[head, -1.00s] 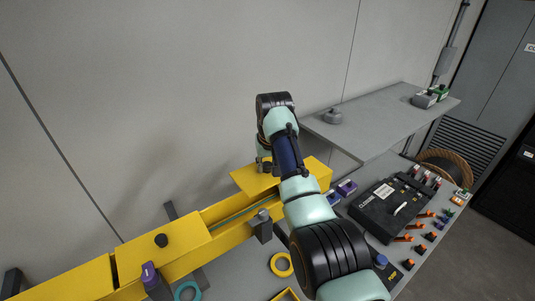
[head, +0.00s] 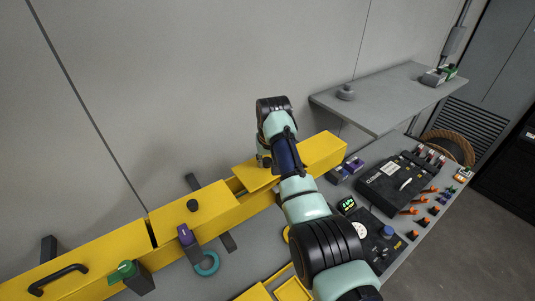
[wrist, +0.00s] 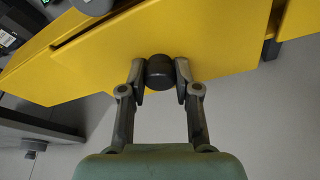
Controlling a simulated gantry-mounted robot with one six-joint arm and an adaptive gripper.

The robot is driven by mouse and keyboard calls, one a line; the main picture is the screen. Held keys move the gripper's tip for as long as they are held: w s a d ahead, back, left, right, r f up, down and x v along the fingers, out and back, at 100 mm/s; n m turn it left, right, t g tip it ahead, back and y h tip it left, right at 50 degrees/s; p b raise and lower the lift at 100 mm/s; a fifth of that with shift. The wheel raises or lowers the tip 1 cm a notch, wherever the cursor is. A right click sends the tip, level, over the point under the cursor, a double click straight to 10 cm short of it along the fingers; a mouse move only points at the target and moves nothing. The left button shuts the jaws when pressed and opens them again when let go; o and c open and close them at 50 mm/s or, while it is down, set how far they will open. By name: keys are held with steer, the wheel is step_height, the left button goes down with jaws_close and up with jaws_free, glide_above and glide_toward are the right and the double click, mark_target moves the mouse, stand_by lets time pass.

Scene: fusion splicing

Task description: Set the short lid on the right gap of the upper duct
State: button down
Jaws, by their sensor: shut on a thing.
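The yellow upper duct (head: 320,150) runs from lower left to upper right in the head view. My gripper (wrist: 160,75) is shut on the black knob of the short yellow lid (wrist: 112,45); the knob sits between the two fingertips. In the head view the lid (head: 247,178) lies over the gap right of the fixed lid with a black knob (head: 190,212). A narrow dark slot shows at the left end of the held lid. My arm hides its right part, and I cannot tell whether it rests on the duct.
A long lid with a black handle (head: 58,278) covers the duct's left part. Purple (head: 185,234) and green (head: 122,271) clamps stand at its front. A black splicer case (head: 393,184) and orange-tipped items lie to the right. A grey shelf (head: 385,100) is behind.

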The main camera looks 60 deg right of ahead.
steer(key=shift+f, duration=0.9)
steer(key=c, duration=0.7)
jaws_free()
steer(key=shift+f, duration=0.1)
steer(key=shift+c, duration=0.2)
steer(key=v, duration=1.2)
